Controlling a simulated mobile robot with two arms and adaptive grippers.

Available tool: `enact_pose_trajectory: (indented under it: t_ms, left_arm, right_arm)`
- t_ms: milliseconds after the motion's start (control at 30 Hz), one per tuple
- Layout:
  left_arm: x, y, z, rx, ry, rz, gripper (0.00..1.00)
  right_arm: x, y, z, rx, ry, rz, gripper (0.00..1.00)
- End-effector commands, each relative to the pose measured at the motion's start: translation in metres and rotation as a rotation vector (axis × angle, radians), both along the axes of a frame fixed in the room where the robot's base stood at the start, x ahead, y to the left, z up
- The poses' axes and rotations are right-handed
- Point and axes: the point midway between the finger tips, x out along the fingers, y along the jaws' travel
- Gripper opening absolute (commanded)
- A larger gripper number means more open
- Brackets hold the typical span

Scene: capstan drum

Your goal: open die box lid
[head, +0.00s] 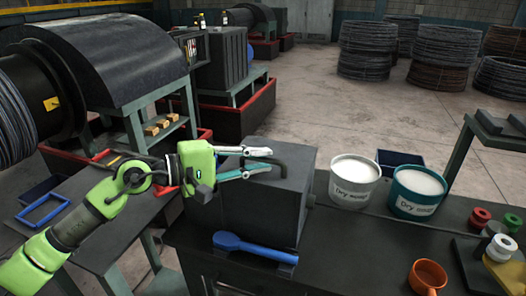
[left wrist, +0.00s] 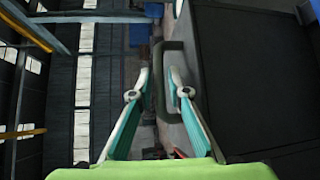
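The die box (head: 282,205) is a dark grey block on the dark bench, its lid lying flat on top. A dark curved handle (head: 283,160) stands on the lid. My left gripper (head: 270,160) is over the lid at the handle, its two fingers apart. In the left wrist view, the handle's near bar (left wrist: 159,90) lies between the fingertips of the left gripper (left wrist: 159,74), with one finger inside the loop. Small gaps seem to show beside the bar. My right gripper is not in view.
A blue scoop (head: 254,247) lies in front of the box. A white bucket (head: 353,182) and a teal bucket (head: 416,192) stand right of it, with an orange mug (head: 427,277) nearer. A large capstan drum (head: 62,105) stands at the left.

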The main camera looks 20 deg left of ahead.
Motion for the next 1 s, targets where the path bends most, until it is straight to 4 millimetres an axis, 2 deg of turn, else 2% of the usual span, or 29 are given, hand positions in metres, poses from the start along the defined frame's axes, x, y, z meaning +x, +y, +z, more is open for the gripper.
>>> enact_pose_trajectory:
  t_ms: [133,433,467,500,533,1000]
  left_arm:
    - [0.0066,-0.0076,0.0002,-0.001,-0.001,-0.001,0.16]
    - [0.0078,-0.0091,-0.0023,0.001,0.000,0.000,0.16]
    - [0.0078,-0.0090,-0.0022,0.001,0.000,0.000,0.14]
    - [0.0078,-0.0090,-0.0022,0.001,0.000,0.000,0.03]
    - [0.0077,-0.0091,-0.0023,0.002,0.001,0.000,0.00]
    - [0.0090,-0.0091,0.0049,0.003,0.030,-0.001,0.00]
  right_arm:
    - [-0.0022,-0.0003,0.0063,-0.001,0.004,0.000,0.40]
    - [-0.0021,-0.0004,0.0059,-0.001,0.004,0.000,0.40]
    - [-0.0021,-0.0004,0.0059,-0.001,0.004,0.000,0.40]
    - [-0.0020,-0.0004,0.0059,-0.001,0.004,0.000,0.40]
    - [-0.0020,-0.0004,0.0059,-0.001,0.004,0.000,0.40]
    - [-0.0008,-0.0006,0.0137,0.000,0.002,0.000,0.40]
